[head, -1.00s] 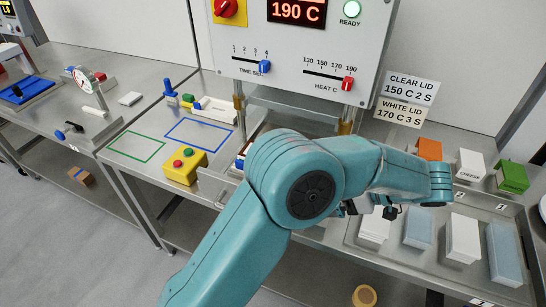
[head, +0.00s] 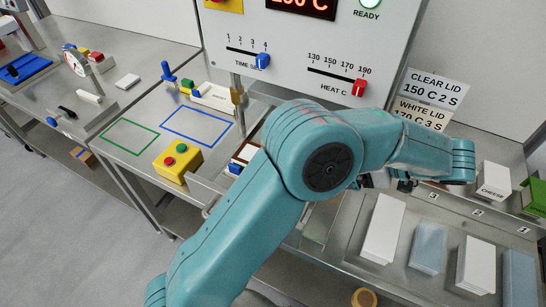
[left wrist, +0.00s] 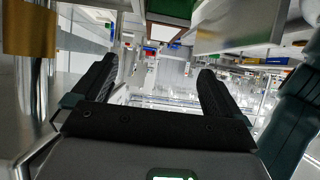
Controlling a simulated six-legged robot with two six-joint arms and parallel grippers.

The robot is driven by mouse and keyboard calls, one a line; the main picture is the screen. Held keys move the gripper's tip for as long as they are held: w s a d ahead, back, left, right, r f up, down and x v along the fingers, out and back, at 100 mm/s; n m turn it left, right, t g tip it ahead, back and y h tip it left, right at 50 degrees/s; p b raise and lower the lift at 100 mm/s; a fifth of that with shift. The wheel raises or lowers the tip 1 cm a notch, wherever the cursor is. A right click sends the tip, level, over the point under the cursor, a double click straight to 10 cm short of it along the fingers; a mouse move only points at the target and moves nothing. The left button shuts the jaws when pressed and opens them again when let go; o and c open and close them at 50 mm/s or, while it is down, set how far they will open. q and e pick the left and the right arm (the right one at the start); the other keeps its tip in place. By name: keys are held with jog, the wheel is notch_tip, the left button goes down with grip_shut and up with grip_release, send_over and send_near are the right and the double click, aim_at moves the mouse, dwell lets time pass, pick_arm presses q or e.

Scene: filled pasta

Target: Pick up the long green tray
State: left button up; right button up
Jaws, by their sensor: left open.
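I cannot make out a long green tray for certain in the head view. A green box (head: 535,196) stands at the right edge, partly cut off. In the left wrist view a dark green surface (left wrist: 170,9) shows at the top centre; I cannot tell whether it is the tray. My left gripper (left wrist: 155,88) is open, its two black fingers wide apart with nothing between them. In the head view my teal arm crosses the front of the machine and hides most of the gripper and the space behind it. My right gripper is not in view.
The machine (head: 330,50) with sliders stands behind my arm. A yellow button box (head: 178,161) sits left of it, by blue (head: 198,125) and green (head: 130,137) outlines. White and pale blue packs lie in a metal tray (head: 345,235) at right. A white box (head: 494,180) stands behind.

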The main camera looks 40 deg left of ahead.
pick_arm(q)
jog(key=x, duration=0.3)
jog(key=p+x, duration=0.1)
jog(key=x, duration=0.3)
jog(key=p+x, duration=0.1)
jog(key=x, duration=0.2)
jog(key=shift+s+a, duration=0.15)
jog(key=shift+s, duration=0.2)
jog(key=shift+s+a+f, duration=0.1)
jog(key=shift+s+a, duration=0.1)
jog(key=shift+a, duration=0.05)
jog(key=shift+s+a+f+p, duration=0.1)
jog(key=shift+a+p, duration=0.2)
jog(key=shift+p, duration=0.2)
jog(key=p+x, duration=0.2)
jog(key=x, duration=0.2)
jog(key=shift+s+a+f, duration=0.1)
jog(key=shift+a+f, duration=0.15)
jog(key=shift+f, duration=0.05)
jog(key=shift+d, duration=0.1)
jog(key=shift+c, duration=0.3)
jog(key=c, duration=1)
jog(key=shift+c, duration=0.2)
